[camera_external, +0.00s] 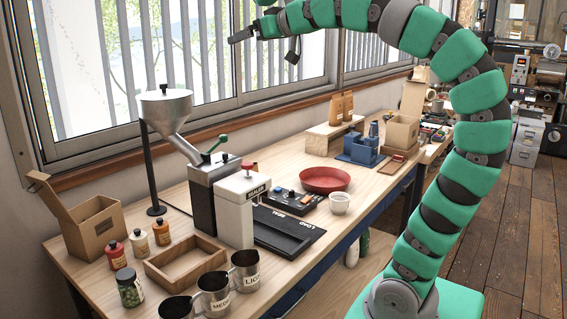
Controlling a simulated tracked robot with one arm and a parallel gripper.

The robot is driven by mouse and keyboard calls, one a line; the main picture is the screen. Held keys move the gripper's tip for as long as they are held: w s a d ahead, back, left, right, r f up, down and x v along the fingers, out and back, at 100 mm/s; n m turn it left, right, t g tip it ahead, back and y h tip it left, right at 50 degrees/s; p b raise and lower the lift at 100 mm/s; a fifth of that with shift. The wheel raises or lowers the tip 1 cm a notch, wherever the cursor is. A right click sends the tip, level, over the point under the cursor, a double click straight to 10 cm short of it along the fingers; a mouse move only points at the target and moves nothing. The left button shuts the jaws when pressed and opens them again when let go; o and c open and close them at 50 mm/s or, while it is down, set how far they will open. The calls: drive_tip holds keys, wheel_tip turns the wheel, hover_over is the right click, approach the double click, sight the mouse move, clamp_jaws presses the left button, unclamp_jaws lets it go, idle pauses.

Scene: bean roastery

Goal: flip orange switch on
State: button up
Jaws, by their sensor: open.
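A dark control box (290,201) lies on the workbench, left of the red bowl. It carries a small blue part and a small orange-red part (306,199), which may be the orange switch. They are too small here to tell the switch's position. My gripper (236,38) is high up at the top, in front of the window, well above and to the left of the control box. It is open, with nothing seen between its fingers, and touches nothing.
A sealer (236,208) with a red knob and a grinder with a funnel (165,108) stand left of the box. A red bowl (325,180) and white cup (339,203) are to its right. Metal cups (245,270) stand at the bench's front. Air above the box is clear.

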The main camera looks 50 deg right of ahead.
drive_tip(key=shift+s+a+r+t+y, duration=0.35)
drive_tip(key=shift+s+a+r, duration=0.25)
drive_tip(key=shift+s+r, duration=0.2)
